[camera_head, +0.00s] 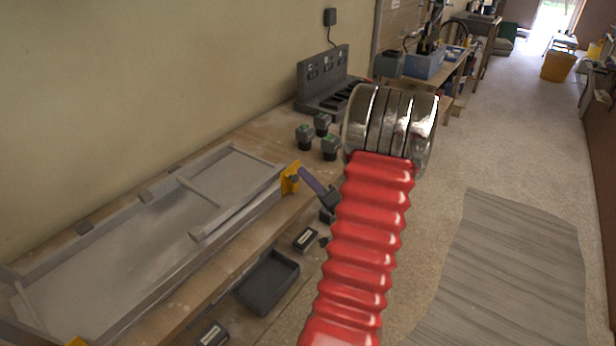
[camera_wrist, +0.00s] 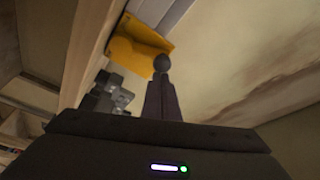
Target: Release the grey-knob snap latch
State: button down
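The snap latch has a yellow bracket (camera_head: 290,178) at the right corner of the grey frame (camera_head: 203,249) on the bench. In the wrist view the yellow bracket (camera_wrist: 136,46) is above the middle, with the round grey knob (camera_wrist: 163,62) in front of it. My gripper (camera_head: 302,170) reaches to the bracket from the right; my red arm hides part of it. In the wrist view my gripper's fingers (camera_wrist: 163,82) lie side by side with only a thin seam between them. Their tips are at the knob; I cannot tell whether they touch it.
Several grey blocks with green tops (camera_head: 305,137) stand behind the latch, before a dark grey rack (camera_head: 325,80). The floor to the right is open, with a grey mat (camera_head: 510,275).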

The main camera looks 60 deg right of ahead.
jog(key=shift+w+a+f, duration=0.1)
jog(key=shift+d, duration=0.2)
jog(key=s, duration=0.9)
jog(key=shift+s+r, duration=0.25)
jog(key=shift+s, duration=0.1)
dwell(0.8)
